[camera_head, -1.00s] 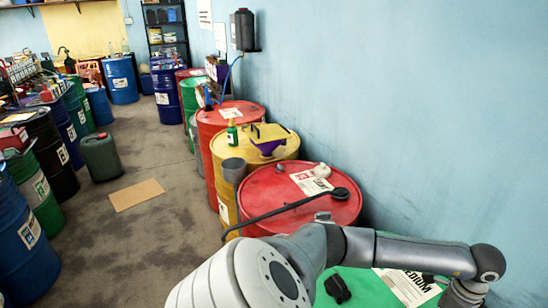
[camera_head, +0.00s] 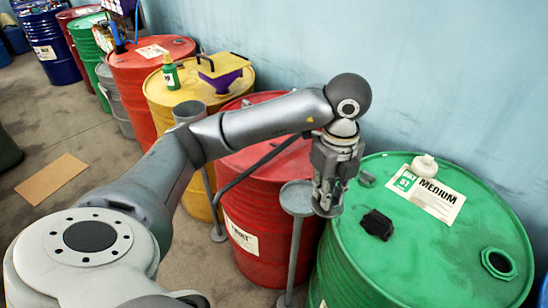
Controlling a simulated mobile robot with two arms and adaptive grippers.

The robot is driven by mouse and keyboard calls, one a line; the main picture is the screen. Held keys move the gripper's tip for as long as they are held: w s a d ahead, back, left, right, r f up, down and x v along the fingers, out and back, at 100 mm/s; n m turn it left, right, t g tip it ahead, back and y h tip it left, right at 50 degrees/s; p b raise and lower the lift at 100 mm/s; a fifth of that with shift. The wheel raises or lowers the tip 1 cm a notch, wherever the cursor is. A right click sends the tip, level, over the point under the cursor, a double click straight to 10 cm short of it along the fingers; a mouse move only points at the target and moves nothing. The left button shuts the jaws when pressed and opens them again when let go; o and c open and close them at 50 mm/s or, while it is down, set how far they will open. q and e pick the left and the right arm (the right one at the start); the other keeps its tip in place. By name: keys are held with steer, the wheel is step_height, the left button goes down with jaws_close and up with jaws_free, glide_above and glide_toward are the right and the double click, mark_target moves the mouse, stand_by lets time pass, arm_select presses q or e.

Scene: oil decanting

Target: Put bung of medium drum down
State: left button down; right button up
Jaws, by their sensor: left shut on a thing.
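The medium drum (camera_head: 400,266) is green, labelled MEDIUM, at the right. Its ringed bung hole (camera_head: 498,263) shows at the right of the lid, with no bung in it. My left gripper (camera_head: 327,206) points down near the drum's left rim, close to a grey stand with a round top (camera_head: 296,196). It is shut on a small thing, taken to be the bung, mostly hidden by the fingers. I cannot tell whether that thing touches the stand. My right gripper is not in view.
A cardboard sheet (camera_head: 52,179) lies on the floor.

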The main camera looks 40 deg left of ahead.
arm_select(q)
steer(key=w+a+f, duration=0.2)
steer(key=a+f, duration=0.1)
steer(key=w+a+f+p, duration=0.1)
steer(key=w+a+f, duration=0.1)
steer(key=a+f, duration=0.1)
steer(key=w+a+f+p, duration=0.1)
steer(key=w+a+f, duration=0.2)
steer(key=a, duration=0.1)
steer(key=shift+a, duration=0.3)
steer(key=f+p, duration=0.2)
steer(key=f, duration=0.1)
steer(key=shift+w+a, duration=0.1)
steer(key=shift+a, duration=0.25)
steer(key=shift+f, duration=0.45)
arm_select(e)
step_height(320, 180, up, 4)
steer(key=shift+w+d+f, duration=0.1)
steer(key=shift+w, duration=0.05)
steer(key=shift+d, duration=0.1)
